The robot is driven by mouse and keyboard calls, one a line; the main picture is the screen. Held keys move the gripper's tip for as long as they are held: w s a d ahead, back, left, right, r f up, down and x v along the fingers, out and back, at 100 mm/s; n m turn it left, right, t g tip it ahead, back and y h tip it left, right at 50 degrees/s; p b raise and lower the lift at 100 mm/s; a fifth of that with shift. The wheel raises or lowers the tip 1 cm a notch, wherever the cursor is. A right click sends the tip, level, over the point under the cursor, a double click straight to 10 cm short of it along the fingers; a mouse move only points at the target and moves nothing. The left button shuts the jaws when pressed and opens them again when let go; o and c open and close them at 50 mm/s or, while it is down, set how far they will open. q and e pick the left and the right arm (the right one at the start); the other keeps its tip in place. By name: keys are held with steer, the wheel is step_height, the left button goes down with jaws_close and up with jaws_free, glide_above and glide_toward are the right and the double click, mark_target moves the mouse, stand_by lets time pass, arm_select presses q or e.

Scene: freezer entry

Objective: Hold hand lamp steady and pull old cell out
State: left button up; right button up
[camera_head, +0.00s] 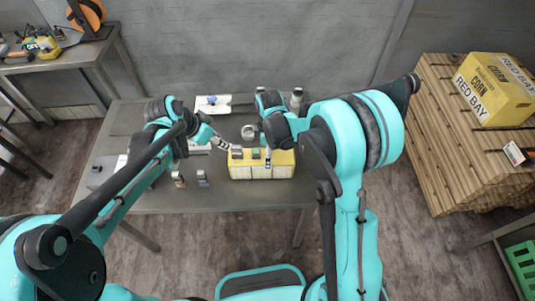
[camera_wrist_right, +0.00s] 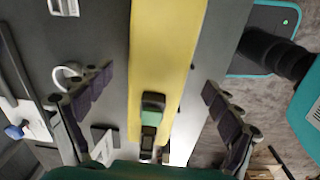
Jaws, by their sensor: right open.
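A long yellow case (camera_head: 262,171) with a pale front stands on the grey table. Dark inserts show along its top. I cannot tell for sure whether this is the hand lamp. In the right wrist view the yellow case (camera_wrist_right: 166,45) runs top to bottom, with a green-and-black block (camera_wrist_right: 152,115) set in its top. My right gripper (camera_wrist_right: 157,115) is open above the case, its fingers on either side and nothing visibly gripped. My left gripper (camera_head: 226,147) is at the case's left end; its jaws are too small to read.
Two small dark-and-light blocks (camera_head: 179,180) (camera_head: 202,178) stand left of the case. A round metal cup (camera_head: 249,132) is behind it, and a white board (camera_head: 212,104) lies farther back. Wooden pallets (camera_head: 440,130) with a yellow carton (camera_head: 497,88) stand at right.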

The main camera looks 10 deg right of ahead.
mark_target(236, 148)
steer(key=shift+w+a+f+n, duration=0.1)
steer(key=shift+f+n, duration=0.05)
steer(key=shift+f, duration=0.3)
steer(key=shift+w+a+f+n, duration=0.1)
steer(key=shift+f+n, duration=0.05)
steer(key=shift+f, duration=0.3)
step_height(236, 148, down, 8)
steer(key=shift+r, duration=0.15)
steer(key=shift+s, duration=0.1)
steer(key=c, duration=1.5)
arm_select(q)
steer(key=shift+o, duration=0.7)
arm_select(e)
steer(key=shift+c, duration=1.1)
arm_select(q)
steer(key=w+d+r+m+g+y, duration=0.1)
steer(key=w+d+m+g+y, duration=0.25)
steer(key=m, duration=0.55)
steer(key=shift+h, duration=0.35)
steer(key=f, duration=0.7)
steer(key=d+f, duration=0.1)
steer(key=f, duration=0.3)
steer(key=shift+s+f, duration=0.1)
